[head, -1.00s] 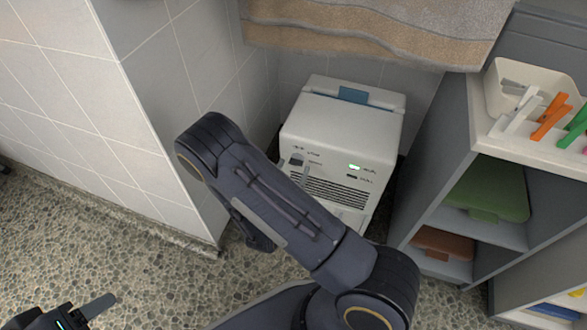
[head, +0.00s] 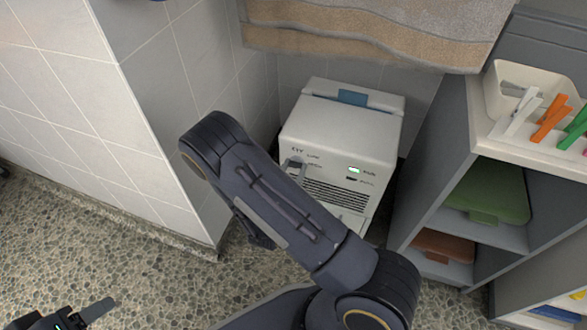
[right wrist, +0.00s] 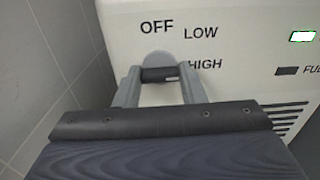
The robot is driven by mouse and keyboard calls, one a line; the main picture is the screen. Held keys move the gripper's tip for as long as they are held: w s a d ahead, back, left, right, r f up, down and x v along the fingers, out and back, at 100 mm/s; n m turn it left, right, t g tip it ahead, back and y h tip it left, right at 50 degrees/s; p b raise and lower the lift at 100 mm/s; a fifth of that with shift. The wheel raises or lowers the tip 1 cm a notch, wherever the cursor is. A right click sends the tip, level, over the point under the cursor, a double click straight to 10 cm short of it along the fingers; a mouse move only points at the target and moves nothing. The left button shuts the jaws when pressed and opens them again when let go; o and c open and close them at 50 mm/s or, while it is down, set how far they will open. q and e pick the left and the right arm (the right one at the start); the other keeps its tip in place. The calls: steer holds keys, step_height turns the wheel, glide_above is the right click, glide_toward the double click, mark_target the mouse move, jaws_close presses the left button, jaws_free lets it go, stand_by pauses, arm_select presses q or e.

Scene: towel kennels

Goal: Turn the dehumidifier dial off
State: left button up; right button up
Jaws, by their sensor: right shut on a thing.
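The dehumidifier (head: 345,130) is a white box in the corner, with a front grille. Its grey dial (right wrist: 158,56) sits under the printed word OFF, with LOW and HIGH to its right in the right wrist view. My right gripper (right wrist: 160,80) is shut on the dial, one finger on each side. The dial's rounded end shows just below OFF; its lower part is hidden between the fingers. In the head view my right arm hides part of the dehumidifier's front. My left gripper (head: 98,310) is at the bottom left, away from the dehumidifier, and only partly shows.
A green lamp (right wrist: 302,36) is lit on the panel; the lamp by FULL (right wrist: 287,71) is dark. A tiled wall (head: 165,100) stands close on the left. A grey shelf (head: 435,150) stands on the right, and towels (head: 370,35) hang above.

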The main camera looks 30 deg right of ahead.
steer(key=n+p, duration=0.2)
steer(key=n, duration=0.1)
steer(key=shift+r+n, duration=0.15)
steer(key=shift+n, duration=0.25)
steer(key=n+p, duration=0.3)
steer(key=n, duration=0.2)
steer(key=n+p, duration=0.1)
steer(key=n, duration=0.2)
steer(key=n+p, duration=0.1)
steer(key=n, duration=0.2)
steer(key=n+p, duration=0.1)
steer(key=n, duration=0.1)
steer(key=shift+s+f+n, duration=0.1)
steer(key=shift+f+n, duration=0.15)
steer(key=shift+n, duration=0.15)
steer(key=shift+n, duration=0.3)
steer(key=o, duration=1)
